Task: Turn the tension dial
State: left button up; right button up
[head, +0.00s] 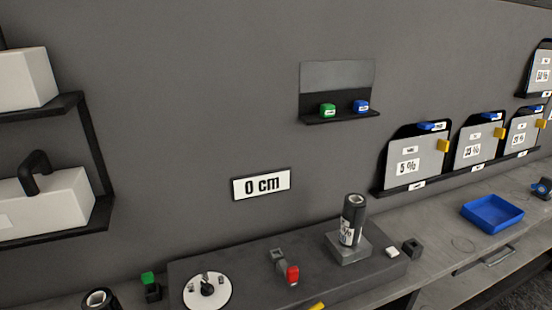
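A round white dial plate (190,297) with a dark knob (207,288) at its centre lies at the left end of a grey raised block at the bottom of the head view. I take it for the tension dial. Small grey pieces stand on the plate beside the knob. Any marking on the dial is too small to read. Neither of my grippers is in the head view.
A red-tipped lever (292,275) and a dark roll (353,220) upright on a grey stand (348,248) are on the block (240,263). A blue tray (492,213) lies at the right. Shelves with white boxes (60,205) jut out at left.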

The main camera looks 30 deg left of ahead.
aim_at(206, 290)
jog(key=u, duration=1.45)
jog(key=l, duration=0.25)
jog(key=k+l+u, duration=0.1)
jog(key=k+l, duration=0.05)
jog(key=l, duration=0.1)
